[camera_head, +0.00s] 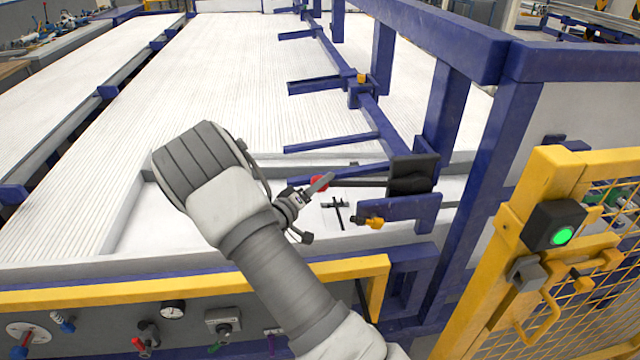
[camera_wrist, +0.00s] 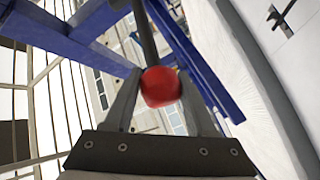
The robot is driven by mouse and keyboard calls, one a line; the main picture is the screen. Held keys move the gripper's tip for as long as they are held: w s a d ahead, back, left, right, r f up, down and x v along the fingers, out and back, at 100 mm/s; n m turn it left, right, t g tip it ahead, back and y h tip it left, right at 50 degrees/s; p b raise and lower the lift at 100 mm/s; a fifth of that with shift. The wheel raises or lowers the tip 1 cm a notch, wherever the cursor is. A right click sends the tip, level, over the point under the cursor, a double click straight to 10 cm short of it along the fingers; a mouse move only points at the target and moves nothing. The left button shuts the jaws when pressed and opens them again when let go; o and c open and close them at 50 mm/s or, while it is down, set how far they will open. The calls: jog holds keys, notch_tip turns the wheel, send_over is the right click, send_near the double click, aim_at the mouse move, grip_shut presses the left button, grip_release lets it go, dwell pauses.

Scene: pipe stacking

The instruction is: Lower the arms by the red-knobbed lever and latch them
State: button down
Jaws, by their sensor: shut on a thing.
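The red knob (camera_wrist: 161,86) sits between the two fingers of my gripper (camera_wrist: 158,100) in the wrist view, and the gripper is shut on it. In the head view the knob (camera_head: 319,183) shows beside the gripper (camera_head: 318,186), partly covered by a finger. The dark lever rod (camera_head: 362,181) runs roughly level from the knob to a black block (camera_head: 410,176) on the blue frame. Several blue arms (camera_head: 331,143) stick out to the left from a long blue beam (camera_head: 325,50). A yellow-tipped latch piece (camera_head: 374,222) sits on a blue bracket below the lever.
A yellow mesh gate (camera_head: 575,250) with a green-lit black box (camera_head: 553,226) stands at the right. White pipes (camera_head: 200,80) fill the bed behind.

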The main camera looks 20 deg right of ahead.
jog(key=shift+m+g+y, duration=0.3)
jog(key=shift+m+y, duration=0.5)
jog(key=shift+m, duration=0.1)
jog(key=r+p, duration=0.2)
jog(key=d+r+p, duration=0.1)
jog(key=r+p, duration=0.1)
jog(key=r, duration=0.1)
jog(key=r+p, duration=0.2)
jog(key=shift+s+d+r, duration=0.1)
jog(key=shift+d+r, duration=0.1)
jog(key=shift+r, duration=0.05)
jog(key=s+d+r+m+y+p, duration=0.3)
jog(key=d+r+y+p, duration=0.4)
jog(key=d+r, duration=0.7)
jog(key=shift+d+r+m+g+p, duration=0.3)
jog(key=shift+d+m+g+p, duration=0.1)
jog(key=shift+m+p, duration=0.4)
jog(key=shift+r, duration=0.1)
jog(key=shift+c, duration=1.1)
grip_release()
jog(key=shift+d, duration=0.15)
